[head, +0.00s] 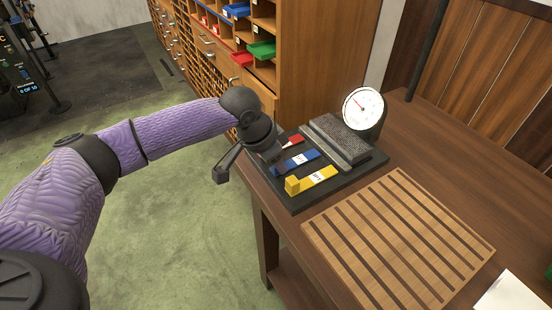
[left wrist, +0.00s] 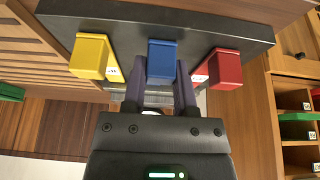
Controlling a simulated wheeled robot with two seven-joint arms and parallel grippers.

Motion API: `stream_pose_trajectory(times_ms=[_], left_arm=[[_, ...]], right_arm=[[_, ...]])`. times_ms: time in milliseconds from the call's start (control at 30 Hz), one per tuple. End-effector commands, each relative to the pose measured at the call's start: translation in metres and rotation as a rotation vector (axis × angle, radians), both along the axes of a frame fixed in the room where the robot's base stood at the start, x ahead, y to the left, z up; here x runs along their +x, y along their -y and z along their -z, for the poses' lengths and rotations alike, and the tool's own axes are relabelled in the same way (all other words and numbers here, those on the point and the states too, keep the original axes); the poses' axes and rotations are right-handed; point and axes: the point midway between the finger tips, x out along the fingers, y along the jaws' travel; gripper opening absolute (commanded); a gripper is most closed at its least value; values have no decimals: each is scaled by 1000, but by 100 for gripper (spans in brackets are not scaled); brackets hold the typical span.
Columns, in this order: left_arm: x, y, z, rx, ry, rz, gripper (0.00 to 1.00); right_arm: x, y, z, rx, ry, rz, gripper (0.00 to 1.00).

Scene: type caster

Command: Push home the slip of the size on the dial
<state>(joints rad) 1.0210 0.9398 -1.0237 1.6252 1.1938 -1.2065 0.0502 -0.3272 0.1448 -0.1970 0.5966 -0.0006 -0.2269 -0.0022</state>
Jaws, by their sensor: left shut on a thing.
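Three slips with white labels lie side by side on a black base: red (head: 294,140), blue (head: 308,157) and yellow (head: 321,178). A round white dial (head: 362,107) stands behind a grey ridged block (head: 338,137); its red needle points up and left, and its figures are too small to read. My left gripper (head: 278,161) is at the near end of the blue slip. In the left wrist view its fingers stand on either side of the blue slip's raised end (left wrist: 162,58), shut on it, between the yellow end (left wrist: 89,55) and red end (left wrist: 225,68). My right gripper is out of view.
A slatted wooden board (head: 400,240) lies on the table in front of the black base (head: 307,203). A wooden cabinet (head: 300,50) with colored bins stands behind on the left. White paper (head: 510,293) lies at the lower right. Bare tabletop (head: 450,150) is at right.

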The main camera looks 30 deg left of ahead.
Motion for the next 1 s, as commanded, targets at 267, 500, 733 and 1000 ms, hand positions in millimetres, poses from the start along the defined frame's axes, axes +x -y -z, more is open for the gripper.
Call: stream_pose_trajectory(times_ms=[267, 500, 733, 1000], left_arm=[[0, 0, 0, 0, 0, 0, 0], [3, 2, -2, -1, 2, -1, 0], [34, 20, -4, -4, 2, -2, 0], [48, 28, -1, -1, 4, 0, 0]], right_arm=[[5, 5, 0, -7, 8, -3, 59], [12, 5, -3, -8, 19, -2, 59], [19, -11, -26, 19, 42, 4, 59], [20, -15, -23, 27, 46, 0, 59]])
